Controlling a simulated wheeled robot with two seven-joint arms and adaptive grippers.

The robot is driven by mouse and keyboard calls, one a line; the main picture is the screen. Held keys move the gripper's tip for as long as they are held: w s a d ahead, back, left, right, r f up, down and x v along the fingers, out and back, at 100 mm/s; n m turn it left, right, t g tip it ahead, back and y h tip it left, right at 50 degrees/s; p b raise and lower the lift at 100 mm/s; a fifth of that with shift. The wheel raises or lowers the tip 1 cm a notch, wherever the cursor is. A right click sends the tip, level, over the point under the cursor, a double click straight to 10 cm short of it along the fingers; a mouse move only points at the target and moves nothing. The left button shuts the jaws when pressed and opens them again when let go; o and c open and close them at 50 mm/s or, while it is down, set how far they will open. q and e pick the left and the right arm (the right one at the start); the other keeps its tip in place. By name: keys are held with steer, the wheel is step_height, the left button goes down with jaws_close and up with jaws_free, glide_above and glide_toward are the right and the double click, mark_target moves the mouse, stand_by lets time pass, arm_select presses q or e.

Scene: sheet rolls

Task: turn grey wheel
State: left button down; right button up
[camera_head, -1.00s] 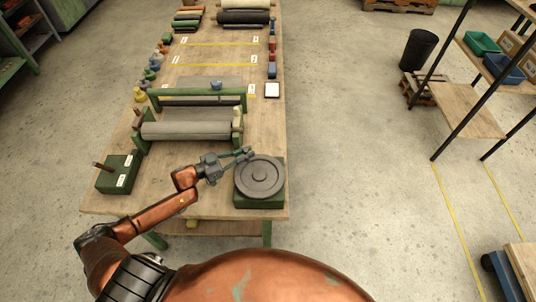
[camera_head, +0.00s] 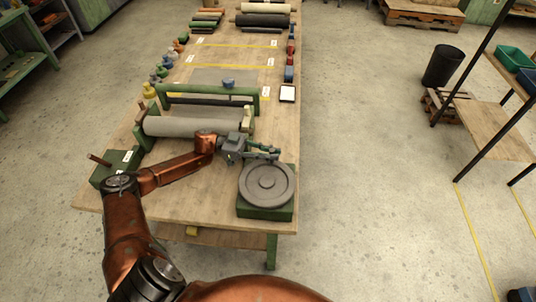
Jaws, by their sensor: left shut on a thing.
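The grey wheel (camera_head: 267,192) is a flat disc with a raised hub, lying on a green block (camera_head: 265,212) at the table's near right corner. My left gripper (camera_head: 272,153) reaches in from the left over the table. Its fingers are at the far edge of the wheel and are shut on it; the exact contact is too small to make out. My right gripper is not in view.
A green frame (camera_head: 207,90) with a grey roll (camera_head: 192,126) stands behind my left arm. A green box with a peg (camera_head: 117,165) sits at the table's left corner. More rolls (camera_head: 263,20) lie at the far end.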

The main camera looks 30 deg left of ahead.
arm_select(q)
steer(key=shift+p+x, duration=0.4)
steer(key=shift+x, duration=0.5)
steer(key=shift+d, duration=0.1)
steer(key=c, duration=1.9)
jaws_free()
steer(key=v, duration=1.2)
steer(key=shift+c, duration=0.2)
